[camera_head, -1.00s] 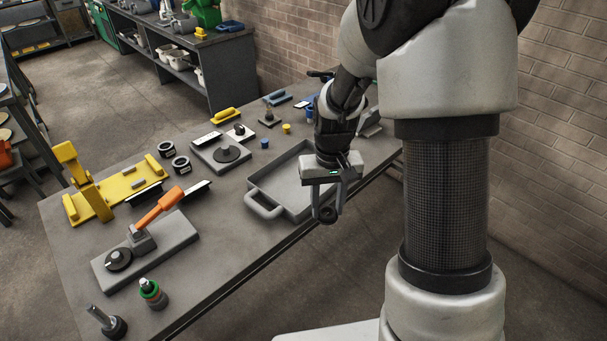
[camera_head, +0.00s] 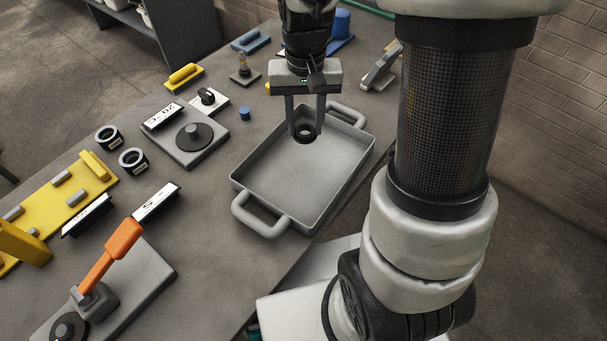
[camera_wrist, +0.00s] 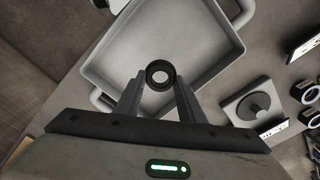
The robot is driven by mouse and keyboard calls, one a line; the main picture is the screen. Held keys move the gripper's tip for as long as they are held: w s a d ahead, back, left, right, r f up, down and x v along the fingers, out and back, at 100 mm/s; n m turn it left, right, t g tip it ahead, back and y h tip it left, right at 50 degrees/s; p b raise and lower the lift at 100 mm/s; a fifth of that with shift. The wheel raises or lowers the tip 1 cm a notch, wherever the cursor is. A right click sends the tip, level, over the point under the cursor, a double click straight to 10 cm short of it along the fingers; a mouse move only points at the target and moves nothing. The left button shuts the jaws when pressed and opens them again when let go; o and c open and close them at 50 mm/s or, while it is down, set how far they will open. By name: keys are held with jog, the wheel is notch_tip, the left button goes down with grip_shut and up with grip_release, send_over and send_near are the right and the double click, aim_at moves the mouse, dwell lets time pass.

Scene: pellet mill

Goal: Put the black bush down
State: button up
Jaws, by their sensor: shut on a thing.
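The black bush (camera_head: 305,133) is a small dark ring. My gripper (camera_head: 305,130) is shut on it, with one finger on each side, over the far part of the grey tray (camera_head: 240,188). The wrist view also shows the bush (camera_wrist: 160,73) between the fingertips of my gripper (camera_wrist: 160,80), with the pale floor of the tray (camera_wrist: 195,45) behind it. The tray has raised walls, a loop handle at each end, and an otherwise empty floor. I cannot tell whether the bush touches the tray floor.
Left of the tray stand a grey plate with a dark round disc (camera_head: 194,137), two black rings (camera_head: 133,160) and a yellow fixture (camera_head: 60,205). An orange-handled lever (camera_head: 110,255) is at the front left. A small blue cylinder (camera_head: 244,113) stands near the tray's left side.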

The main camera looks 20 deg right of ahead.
jog(key=f+b, duration=0.1)
jog(key=f, duration=0.1)
send_over(306, 166)
jog(key=shift+m, duration=0.3)
notch_tip(306, 166, down, 5)
jog(key=shift+s+f, duration=0.1)
jog(key=shift+f, duration=0.05)
jog(key=shift+f+b, duration=0.5)
jog(key=shift+f, duration=1.2)
jog(key=shift+f, duration=0.1)
jog(key=o, duration=1.3)
